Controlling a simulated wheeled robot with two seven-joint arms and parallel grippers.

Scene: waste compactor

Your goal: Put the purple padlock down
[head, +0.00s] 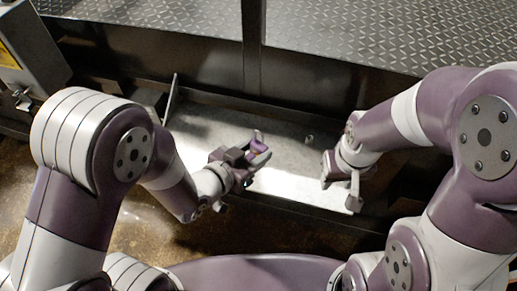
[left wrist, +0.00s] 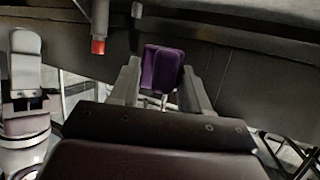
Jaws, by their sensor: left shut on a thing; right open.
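The purple padlock (left wrist: 162,70) is between the fingers of my left gripper (left wrist: 158,82) in the left wrist view, with part of its metal shackle showing below the body. In the head view the padlock (head: 258,141) is a small purple piece at the tip of my left gripper (head: 256,152), above a grey metal tray (head: 290,187). I cannot tell how high above the tray it is. My right gripper (head: 340,180) is open and empty over the right part of the tray.
A small metallic piece (head: 309,138) lies on the tray between my grippers. Diamond-plate panels (head: 350,35) rise behind. A grey box (head: 30,45) stands at the upper left. A red-tipped post (left wrist: 98,45) shows in the left wrist view. The tray's middle is mostly clear.

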